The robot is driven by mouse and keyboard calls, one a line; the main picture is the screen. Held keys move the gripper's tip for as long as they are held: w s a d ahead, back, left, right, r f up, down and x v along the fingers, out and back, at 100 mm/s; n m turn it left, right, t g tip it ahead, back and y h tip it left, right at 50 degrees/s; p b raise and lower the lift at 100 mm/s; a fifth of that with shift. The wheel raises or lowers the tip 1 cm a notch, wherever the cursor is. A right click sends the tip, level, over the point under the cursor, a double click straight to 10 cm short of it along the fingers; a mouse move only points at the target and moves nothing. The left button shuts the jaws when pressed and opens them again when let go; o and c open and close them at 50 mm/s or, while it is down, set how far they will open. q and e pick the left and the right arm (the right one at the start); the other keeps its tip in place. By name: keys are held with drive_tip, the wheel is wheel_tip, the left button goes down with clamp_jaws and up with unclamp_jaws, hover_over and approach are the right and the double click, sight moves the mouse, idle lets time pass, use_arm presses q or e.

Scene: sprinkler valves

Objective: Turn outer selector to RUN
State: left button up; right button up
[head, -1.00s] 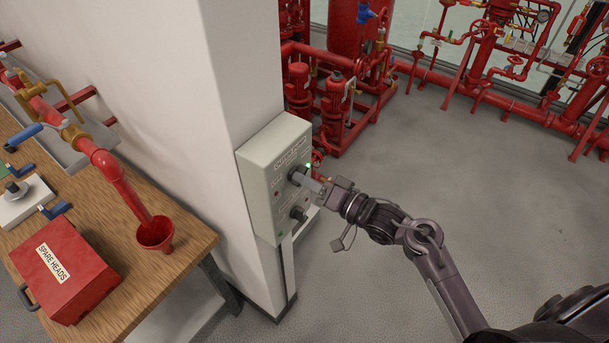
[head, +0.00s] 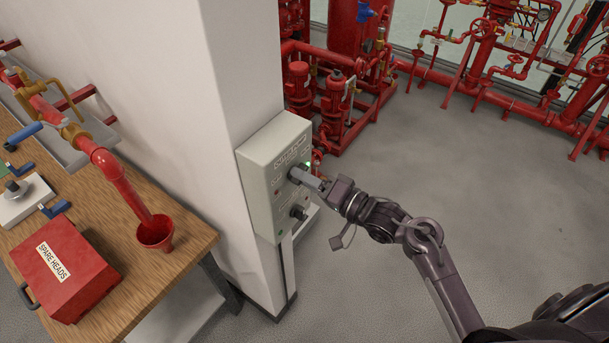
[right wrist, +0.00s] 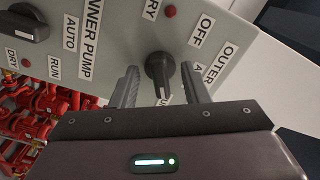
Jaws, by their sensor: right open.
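The outer selector is a black knob (right wrist: 160,72) on the grey control box (head: 262,190), its ridge pointing down in the right wrist view toward a label mostly hidden by my gripper. OFF and a partly covered label starting with A lie to its right. My right gripper (right wrist: 160,88) is open, with one finger on each side of the knob; contact cannot be told. In the head view my right gripper (head: 306,180) is at the box's upper knob, which it partly covers. My left gripper is not in view.
A second black knob (right wrist: 24,24), by the INNER PUMP label, also shows lower on the box in the head view (head: 299,212). Red pumps (head: 335,105) stand behind the pillar. A wooden bench (head: 185,235) with a red box (head: 66,270) is at left. Floor at right is clear.

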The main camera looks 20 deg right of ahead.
drive_tip(key=v, duration=0.6)
idle(0.3)
idle(0.4)
drive_tip(key=s+d+f+g+h+b, duration=0.1)
drive_tip(key=s+f+g+h+b, duration=0.15)
drive_tip(key=f, duration=1.15)
drive_tip(key=s+d+f+n+g+h+b, duration=0.1)
drive_tip(key=s+f+h+b, duration=0.15)
drive_tip(key=f, duration=1.15)
drive_tip(key=s+d+f+g+h+b, duration=0.1)
drive_tip(key=s+f+h+b, duration=0.15)
drive_tip(key=f, duration=1.25)
drive_tip(key=s+f+n+g+h+b, duration=0.1)
drive_tip(key=s+f+n+g+b, duration=0.2)
drive_tip(key=s+f, duration=0.9)
drive_tip(key=s+d+f+n+g+h+b, duration=0.1)
drive_tip(key=s+f+n+g+h+b, duration=0.1)
drive_tip(key=s+f, duration=1.1)
drive_tip(key=s+n+g+b, duration=0.1)
drive_tip(key=s+g+b, duration=0.1)
drive_tip(key=s+g, duration=0.1)
drive_tip(key=shift+s+n+g, duration=0.3)
drive_tip(key=shift+s+g, duration=0.05)
drive_tip(key=shift+s, duration=0.55)
